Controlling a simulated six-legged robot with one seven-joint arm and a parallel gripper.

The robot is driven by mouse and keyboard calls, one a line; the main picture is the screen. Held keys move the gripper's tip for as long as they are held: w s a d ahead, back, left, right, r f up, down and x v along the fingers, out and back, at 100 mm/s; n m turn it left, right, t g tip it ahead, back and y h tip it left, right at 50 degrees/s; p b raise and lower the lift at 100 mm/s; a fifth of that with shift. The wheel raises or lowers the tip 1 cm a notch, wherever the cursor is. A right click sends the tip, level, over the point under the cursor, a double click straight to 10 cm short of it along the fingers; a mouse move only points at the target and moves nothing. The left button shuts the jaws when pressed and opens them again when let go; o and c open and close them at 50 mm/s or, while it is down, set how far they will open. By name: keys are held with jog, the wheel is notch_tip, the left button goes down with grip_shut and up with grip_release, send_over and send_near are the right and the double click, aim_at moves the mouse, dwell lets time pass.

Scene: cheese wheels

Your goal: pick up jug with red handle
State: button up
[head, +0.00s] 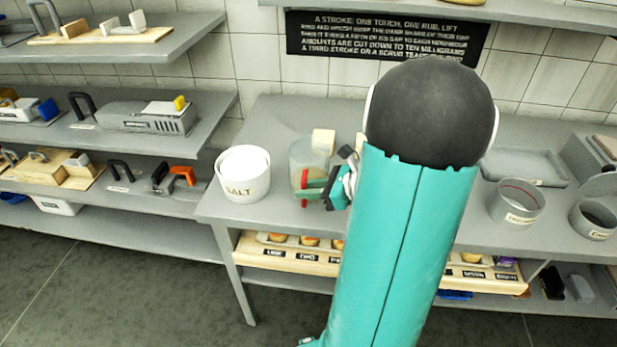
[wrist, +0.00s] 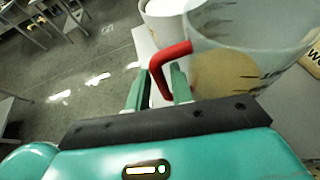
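The jug is a clear measuring jug (head: 310,158) on the grey worktop, right of the white salt tub. In the wrist view the jug (wrist: 245,35) stands at upper right with dark markings and something tan inside or behind its wall. Its red handle (wrist: 169,62) faces my gripper. My gripper (wrist: 158,90) has its two teal fingers apart, one on each side of the handle's lower part, with a gap visible. In the head view my gripper (head: 310,189) is at the jug's front, and my arm hides part of the worktop.
The white salt tub (head: 243,174) stands close left of the jug. A pale block (head: 323,141) is behind the jug. Grey pots (head: 517,202) and a shallow tray (head: 527,167) are to the right. Shelves with tools (head: 145,117) are at left. A dark sign (head: 385,35) hangs above.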

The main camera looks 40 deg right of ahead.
jog(key=shift+x, duration=0.75)
grip_shut()
jog(key=shift+r, duration=0.1)
